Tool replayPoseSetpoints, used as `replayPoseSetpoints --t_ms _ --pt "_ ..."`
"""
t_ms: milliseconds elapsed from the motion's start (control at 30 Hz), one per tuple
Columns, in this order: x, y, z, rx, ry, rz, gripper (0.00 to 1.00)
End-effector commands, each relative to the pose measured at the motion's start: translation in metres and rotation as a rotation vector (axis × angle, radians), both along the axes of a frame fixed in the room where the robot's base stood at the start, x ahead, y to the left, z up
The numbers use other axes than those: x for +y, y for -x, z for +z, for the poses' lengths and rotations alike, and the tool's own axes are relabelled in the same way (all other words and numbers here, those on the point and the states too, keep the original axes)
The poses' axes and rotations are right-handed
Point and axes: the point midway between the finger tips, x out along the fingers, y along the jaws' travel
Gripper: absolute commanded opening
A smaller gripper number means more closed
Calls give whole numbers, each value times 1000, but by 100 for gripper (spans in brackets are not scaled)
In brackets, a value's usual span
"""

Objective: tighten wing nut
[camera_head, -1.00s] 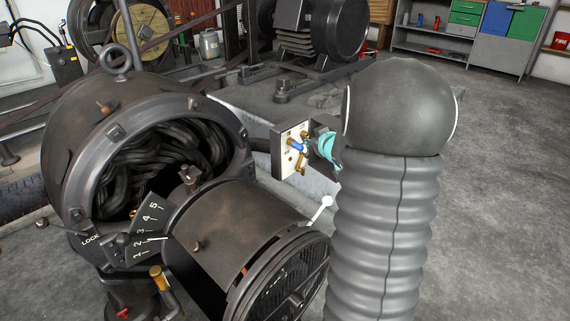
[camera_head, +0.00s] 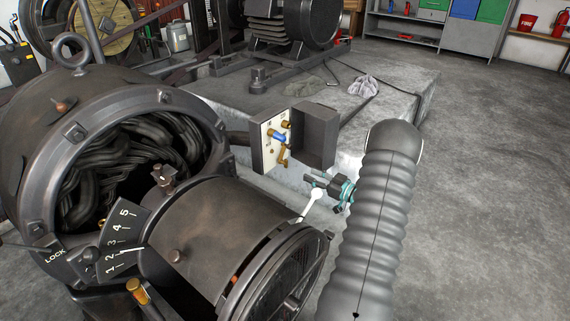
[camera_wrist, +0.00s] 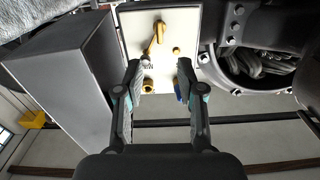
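The panel (camera_wrist: 163,68) carries brass fittings, including a bent brass piece (camera_wrist: 154,38), a small stud (camera_wrist: 177,51) and a round brass fitting (camera_wrist: 147,86). A blue-sleeved part (camera_head: 279,137) is partly behind a finger in the wrist view. I cannot tell surely which brass piece is the wing nut. My gripper (camera_wrist: 160,70) is open and empty, pointing at the panel with fingers spread. In the head view it (camera_head: 328,184) is below and right of the box.
The box's dark open lid (camera_head: 316,135) juts right above my gripper. The dynamo's drum (camera_head: 215,225) and a white-knobbed lever (camera_head: 315,193) are close on the left. A concrete plinth (camera_head: 400,92) lies behind. Open floor (camera_head: 480,200) is on the right.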

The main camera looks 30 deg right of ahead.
Motion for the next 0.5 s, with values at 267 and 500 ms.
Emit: replayPoseSetpoints --t_ms 267,500 --pt "18 -49 -1 -1 2 3 38" --pt "32 -89 -1 0 2 1 38"
